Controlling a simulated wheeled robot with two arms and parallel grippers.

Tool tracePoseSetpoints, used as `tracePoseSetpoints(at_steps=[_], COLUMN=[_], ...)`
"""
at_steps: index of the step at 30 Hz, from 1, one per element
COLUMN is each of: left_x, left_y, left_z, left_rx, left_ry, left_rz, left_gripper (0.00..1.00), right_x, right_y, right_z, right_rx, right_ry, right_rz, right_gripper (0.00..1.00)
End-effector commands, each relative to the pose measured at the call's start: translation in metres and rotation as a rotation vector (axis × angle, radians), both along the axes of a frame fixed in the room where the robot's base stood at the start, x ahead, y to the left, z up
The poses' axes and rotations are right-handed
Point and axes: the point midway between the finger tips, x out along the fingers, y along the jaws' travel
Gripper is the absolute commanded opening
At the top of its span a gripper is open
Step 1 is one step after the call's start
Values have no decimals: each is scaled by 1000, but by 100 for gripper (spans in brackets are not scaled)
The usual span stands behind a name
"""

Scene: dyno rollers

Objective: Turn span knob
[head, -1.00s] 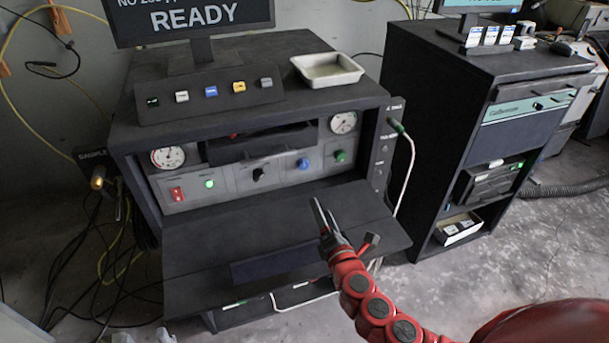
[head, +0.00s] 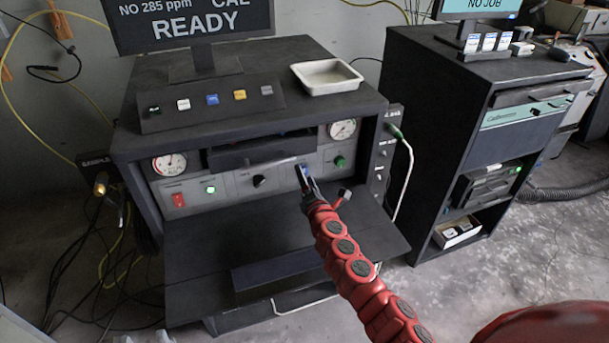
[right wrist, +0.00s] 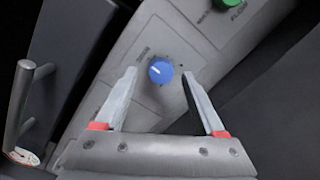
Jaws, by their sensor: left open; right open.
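The blue knob (right wrist: 160,70) with a white pointer mark sits on the grey panel (right wrist: 190,40); its printed label is too small to read. In the right wrist view it appears between the two fingertips of my right gripper (right wrist: 159,75), which is open; contact cannot be told. In the head view my right gripper (head: 304,176) is in front of the panel and hides the blue knob. The pointer points up and left in the wrist view. A small part of my left gripper (head: 162,335) shows at the bottom edge, away from the panel.
A green knob (head: 340,162) is right of the gripper, and a black knob (head: 259,181) is left. A dark shelf (head: 210,245) extends below the panel. The screen (head: 190,25) reads READY.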

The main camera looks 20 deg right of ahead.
Motion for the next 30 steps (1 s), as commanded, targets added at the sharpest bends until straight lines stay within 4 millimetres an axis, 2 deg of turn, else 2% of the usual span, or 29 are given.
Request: tracePoseSetpoints(at_steps=[6, 15, 27, 30], left_x=[0, 0, 0, 0], left_y=[0, 0, 0, 0], left_z=[0, 1, 1, 1], left_rx=[0, 0, 0, 0], left_ry=[0, 0, 0, 0], left_rz=[0, 0, 0, 0], left_gripper=[50, 50, 50, 50], right_x=[12, 13, 13, 13], right_y=[0, 0, 0, 0], right_z=[-1, -1, -1, -1], right_rx=[1, 0, 0, 0], right_ry=[2, 2, 2, 2], right_rz=[1, 2, 2, 2], right_gripper=[71, 71, 0, 0])
